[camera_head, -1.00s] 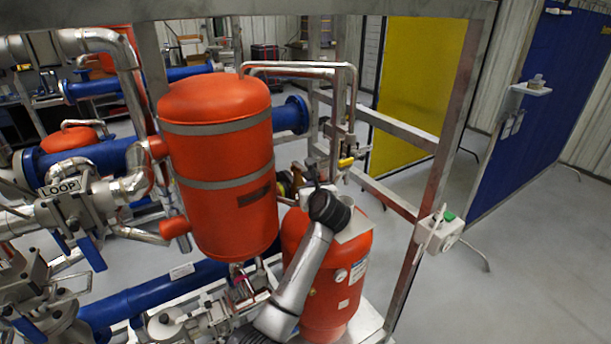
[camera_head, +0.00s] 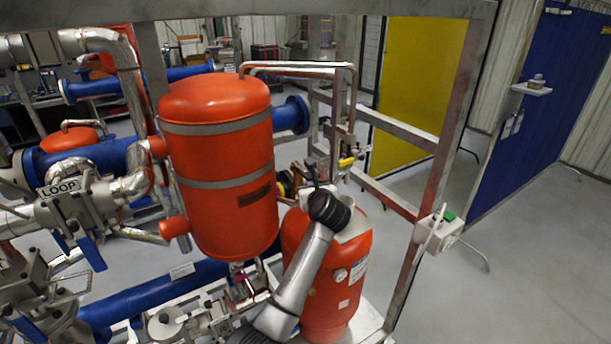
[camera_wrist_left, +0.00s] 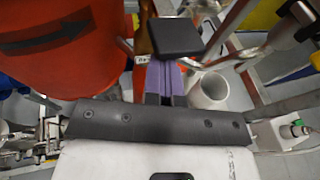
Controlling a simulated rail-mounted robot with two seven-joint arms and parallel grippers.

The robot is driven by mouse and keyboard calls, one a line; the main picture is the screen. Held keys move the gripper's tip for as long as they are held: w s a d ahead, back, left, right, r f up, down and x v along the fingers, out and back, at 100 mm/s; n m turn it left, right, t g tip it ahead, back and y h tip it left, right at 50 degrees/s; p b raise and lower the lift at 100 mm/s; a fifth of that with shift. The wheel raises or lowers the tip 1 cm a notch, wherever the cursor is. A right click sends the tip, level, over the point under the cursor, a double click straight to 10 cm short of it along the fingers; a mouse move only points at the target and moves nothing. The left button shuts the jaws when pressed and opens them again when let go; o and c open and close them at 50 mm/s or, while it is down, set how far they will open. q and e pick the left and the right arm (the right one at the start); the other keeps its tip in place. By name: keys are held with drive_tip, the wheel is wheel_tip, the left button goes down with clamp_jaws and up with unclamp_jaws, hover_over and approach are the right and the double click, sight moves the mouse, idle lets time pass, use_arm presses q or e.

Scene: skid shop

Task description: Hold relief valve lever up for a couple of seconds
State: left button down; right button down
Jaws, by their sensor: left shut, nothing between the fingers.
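My left gripper (camera_head: 314,172) is beside the lower right of the large red upright tank (camera_head: 218,140), above a smaller red tank (camera_head: 320,290). In the left wrist view its purple-and-dark fingers (camera_wrist_left: 165,82) are shut together with nothing between them. A brass-coloured fitting, apparently part of the relief valve (camera_wrist_left: 145,35), shows just beyond the fingers and is partly hidden by a dark square block (camera_wrist_left: 175,38). I cannot clearly make out the lever or whether the fingers touch it. My right gripper is not in view.
A white open pipe end (camera_wrist_left: 208,92) is close beside the fingers. A yellow-handled valve (camera_head: 346,162) and thin pipes stand just behind. A steel frame post (camera_head: 432,180) with a white switch box (camera_head: 440,232) is at the right.

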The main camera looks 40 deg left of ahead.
sight(309, 175)
use_arm(q)
drive_tip(key=shift+a+r, duration=0.15)
drive_tip(key=shift+r, duration=0.05)
drive_tip(key=shift+a+r+p, duration=0.15)
drive_tip(key=shift+r+p, duration=1.05)
drive_tip(key=shift+r, duration=0.55)
idle(0.6)
drive_tip(key=shift+f, duration=0.15)
idle(0.3)
drive_tip(key=shift+d+f+b, duration=0.2)
drive_tip(key=shift+f+b, duration=0.15)
wheel_tip(309, 175, down, 5)
drive_tip(key=b, duration=0.3)
drive_tip(key=shift+d+f, duration=0.1)
drive_tip(key=shift+f, duration=0.05)
drive_tip(key=shift+d, duration=0.1)
idle(0.4)
